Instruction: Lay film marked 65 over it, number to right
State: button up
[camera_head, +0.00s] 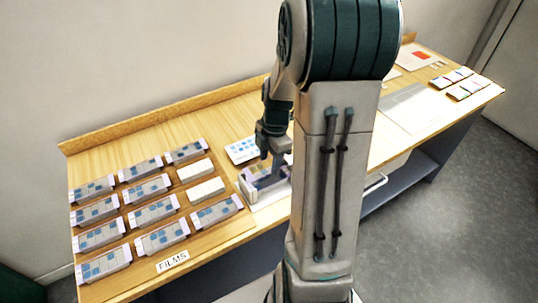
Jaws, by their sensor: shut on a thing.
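My gripper (275,163) points down over a grey, tray-like holder (246,192) near the middle of the table. It is shut on a film (265,182), of which a dark and purplish part shows at the holder. The film's number is too small to read, and I cannot tell whether it touches the holder's base. My arm hides the area to the right of the gripper.
Several films with lilac ends (101,236) lie in rows at the left, with white blocks (206,189) among them and a "FILMS" label (173,261) in front. Several small coloured cards (466,91) and a sheet with a red patch (418,56) lie at the right.

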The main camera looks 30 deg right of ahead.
aim_at(270, 178)
jog(key=shift+f+b, duration=2.05)
jog(key=shift+f, duration=0.7)
jog(key=o, duration=1)
jog(key=shift+r, duration=0.15)
jog(key=r, duration=0.4)
jog(key=d+r, duration=0.1)
jog(key=r, duration=0.8)
jog(key=shift+d+r, duration=0.25)
jog(key=shift+d, duration=0.05)
